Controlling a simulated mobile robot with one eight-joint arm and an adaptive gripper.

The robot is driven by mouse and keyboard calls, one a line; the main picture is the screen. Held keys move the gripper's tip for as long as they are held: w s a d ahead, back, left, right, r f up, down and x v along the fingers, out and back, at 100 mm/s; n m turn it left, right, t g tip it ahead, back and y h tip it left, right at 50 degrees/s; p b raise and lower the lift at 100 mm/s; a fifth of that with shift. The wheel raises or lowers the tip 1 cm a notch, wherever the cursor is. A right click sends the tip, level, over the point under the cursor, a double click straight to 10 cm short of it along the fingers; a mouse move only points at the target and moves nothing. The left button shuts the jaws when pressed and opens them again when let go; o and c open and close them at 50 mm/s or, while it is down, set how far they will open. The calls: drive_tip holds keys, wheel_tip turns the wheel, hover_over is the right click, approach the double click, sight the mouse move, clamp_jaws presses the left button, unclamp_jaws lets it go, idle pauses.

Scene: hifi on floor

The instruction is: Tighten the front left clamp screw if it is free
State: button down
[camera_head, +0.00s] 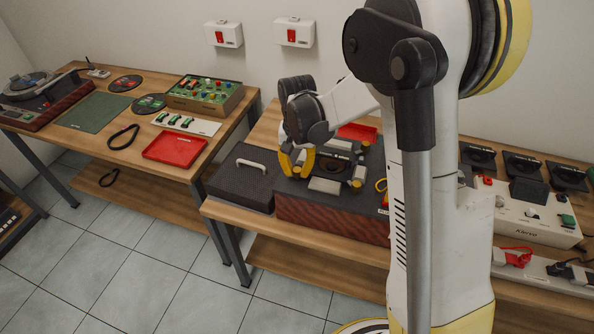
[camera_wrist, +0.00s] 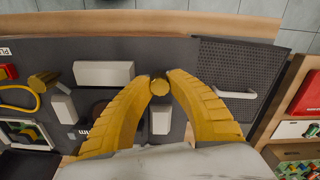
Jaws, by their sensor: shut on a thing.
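The hi-fi unit (camera_head: 333,218) has a dark top and a red-brown front and stands on the middle table. Brass clamp screws and pale blocks sit on its top. My gripper (camera_head: 296,171) reaches down over its front left part. In the wrist view my gripper's yellow fingers (camera_wrist: 160,79) are shut on a brass clamp screw, the front left one (camera_wrist: 160,88). The screw's round top shows between the fingertips; its lower part is hidden. Another brass screw (camera_wrist: 43,80) shows at the left in the wrist view, free of the gripper. How tight the held screw is cannot be seen.
A dark perforated cover with a pale handle (camera_head: 229,184) lies left of the unit. A red tray (camera_head: 356,132) is behind it. A yellow cable loop (camera_wrist: 20,97) lies near the other screw. A white device (camera_head: 530,213) stands at the right.

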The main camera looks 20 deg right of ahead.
sight(297, 170)
drive_tip(key=shift+m, duration=1.1)
drive_tip(key=c, duration=1.2)
unclamp_jaws()
drive_tip(key=shift+r, duration=0.15)
wheel_tip(297, 170, up, 12)
drive_tip(key=shift+f, duration=0.15)
